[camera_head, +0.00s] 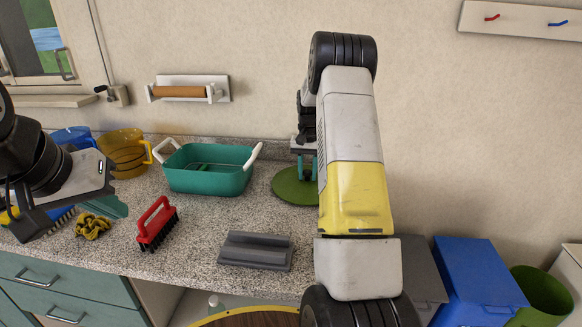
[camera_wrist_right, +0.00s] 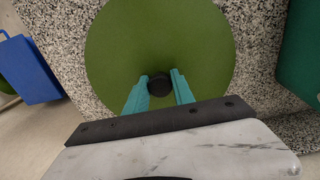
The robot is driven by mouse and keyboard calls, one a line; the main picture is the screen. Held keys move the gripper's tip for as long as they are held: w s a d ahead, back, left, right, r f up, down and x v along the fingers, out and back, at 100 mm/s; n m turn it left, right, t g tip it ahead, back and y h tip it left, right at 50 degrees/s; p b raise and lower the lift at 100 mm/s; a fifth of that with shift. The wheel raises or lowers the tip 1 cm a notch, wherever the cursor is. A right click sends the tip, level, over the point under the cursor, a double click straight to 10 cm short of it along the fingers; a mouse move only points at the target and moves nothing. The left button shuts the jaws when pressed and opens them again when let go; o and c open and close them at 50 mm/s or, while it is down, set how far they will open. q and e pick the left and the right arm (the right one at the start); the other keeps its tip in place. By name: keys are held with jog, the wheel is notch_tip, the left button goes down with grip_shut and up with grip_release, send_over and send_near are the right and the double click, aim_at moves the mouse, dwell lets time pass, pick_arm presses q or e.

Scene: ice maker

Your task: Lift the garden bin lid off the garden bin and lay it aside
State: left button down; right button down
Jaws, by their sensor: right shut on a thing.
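The garden bin lid (camera_head: 296,190) is a flat round green disc with a black knob (camera_wrist_right: 159,85). It is over the back right part of the counter; I cannot tell whether it touches the surface. My right gripper (camera_head: 305,172) is above it, its teal fingers shut on the knob, as the right wrist view (camera_wrist_right: 158,92) shows. The green garden bin (camera_head: 541,292) stands at the far right with its top open. My left gripper (camera_head: 108,206) is over the counter's left part, only partly visible, so its opening is unclear.
A teal tub (camera_head: 208,178) with white handles stands left of the lid. A red brush (camera_head: 155,226), a grey block-like tool (camera_head: 255,250) and a yellow scrubber (camera_head: 92,227) lie nearer the front. A blue bin (camera_head: 478,285) stands beside the green one.

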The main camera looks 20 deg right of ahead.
jog(key=shift+f, duration=0.15)
jog(key=c, duration=1)
grip_release()
notch_tip(320, 180, up, 7)
jog(key=shift+r, duration=0.4)
